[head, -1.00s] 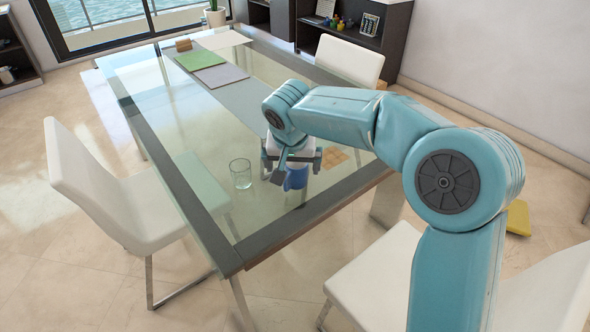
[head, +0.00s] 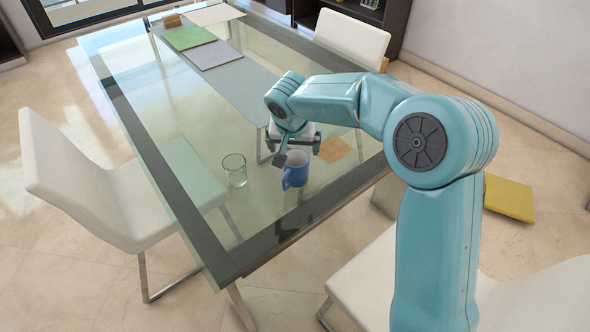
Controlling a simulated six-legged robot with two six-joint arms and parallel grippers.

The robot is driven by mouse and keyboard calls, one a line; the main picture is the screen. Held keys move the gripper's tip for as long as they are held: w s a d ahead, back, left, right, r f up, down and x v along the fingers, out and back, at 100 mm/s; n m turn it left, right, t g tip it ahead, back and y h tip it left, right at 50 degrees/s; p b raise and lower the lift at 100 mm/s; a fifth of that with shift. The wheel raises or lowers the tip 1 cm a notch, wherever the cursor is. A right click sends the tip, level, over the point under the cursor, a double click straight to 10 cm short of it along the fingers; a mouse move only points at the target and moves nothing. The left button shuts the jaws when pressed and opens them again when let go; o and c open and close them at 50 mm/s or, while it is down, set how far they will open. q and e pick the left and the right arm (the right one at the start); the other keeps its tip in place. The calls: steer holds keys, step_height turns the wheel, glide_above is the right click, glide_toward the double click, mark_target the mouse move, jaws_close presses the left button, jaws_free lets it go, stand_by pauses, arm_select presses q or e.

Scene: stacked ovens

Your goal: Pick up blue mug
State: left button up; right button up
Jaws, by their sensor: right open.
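The blue mug (head: 296,174) stands upright on the glass table (head: 266,226) near its front right corner. Its handle points to the left. My right gripper (head: 297,155) is open and reaches in from the right, just behind and above the mug. The fingers partly overlap the mug's far rim in the picture, and I cannot tell whether they touch it. The gripper holds nothing. My left gripper is not in view.
A clear drinking glass (head: 235,170) stands left of the mug. An orange-brown square (head: 334,150) lies to the right. Green (head: 190,38) and grey (head: 214,55) mats lie at the back. White chairs (head: 90,190) surround the table. A yellow cushion (head: 510,197) lies on the floor.

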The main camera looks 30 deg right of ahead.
mark_target(296, 159)
steer(key=x, duration=0.8)
steer(key=shift+d+f+p, duration=0.15)
steer(key=shift+f+p, duration=0.2)
steer(key=shift+f, duration=0.05)
steer(key=c, duration=1)
steer(key=shift+c, duration=1.1)
steer(key=shift+r, duration=0.15)
